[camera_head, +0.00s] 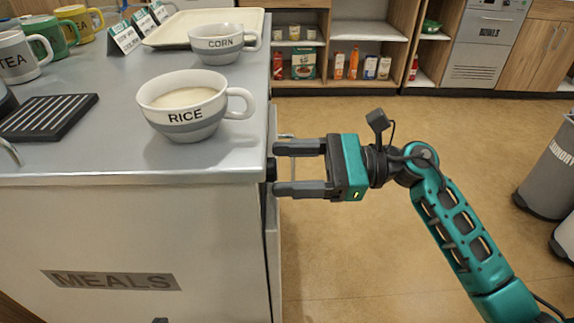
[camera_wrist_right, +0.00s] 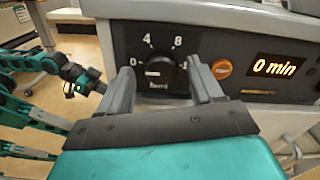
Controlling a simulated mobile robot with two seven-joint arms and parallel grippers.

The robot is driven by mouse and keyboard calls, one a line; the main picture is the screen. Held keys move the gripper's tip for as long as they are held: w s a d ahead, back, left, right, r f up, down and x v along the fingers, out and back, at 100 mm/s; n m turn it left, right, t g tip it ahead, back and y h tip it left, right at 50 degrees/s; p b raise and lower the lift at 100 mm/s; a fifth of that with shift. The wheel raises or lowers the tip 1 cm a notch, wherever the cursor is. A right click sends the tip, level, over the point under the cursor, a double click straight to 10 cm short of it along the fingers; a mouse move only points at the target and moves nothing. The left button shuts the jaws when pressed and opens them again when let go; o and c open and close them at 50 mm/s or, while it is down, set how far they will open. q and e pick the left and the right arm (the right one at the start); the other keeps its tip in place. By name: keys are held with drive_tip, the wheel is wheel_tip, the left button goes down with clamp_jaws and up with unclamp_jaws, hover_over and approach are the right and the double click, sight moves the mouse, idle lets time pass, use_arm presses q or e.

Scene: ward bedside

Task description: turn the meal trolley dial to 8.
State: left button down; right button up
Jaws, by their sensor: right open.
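The meal trolley (camera_head: 190,240) stands at the left in the head view, with MEALS on its front. The dark round dial (camera_wrist_right: 161,72) is on the trolley's side panel in the right wrist view. Its white mark points left, towards the 0; 4 and 8 are printed above it. The display (camera_wrist_right: 275,67) reads 0 min. My right gripper (camera_head: 275,168) is open at the trolley's right side, its fingers on either side of the dial; contact cannot be told. In the right wrist view, teal parts of my left arm show at the left; its jaws are not clear.
A RICE cup (camera_head: 187,125) stands near the trolley top's right edge, above my right gripper. A CORN cup (camera_head: 220,57) and a tray (camera_head: 170,40) are behind it. An orange button (camera_wrist_right: 221,69) sits right of the dial.

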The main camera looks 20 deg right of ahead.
drive_tip(key=shift+w+a, duration=0.1)
drive_tip(key=shift+a, duration=0.25)
drive_tip(key=shift+c, duration=0.3)
drive_tip(key=c, duration=1)
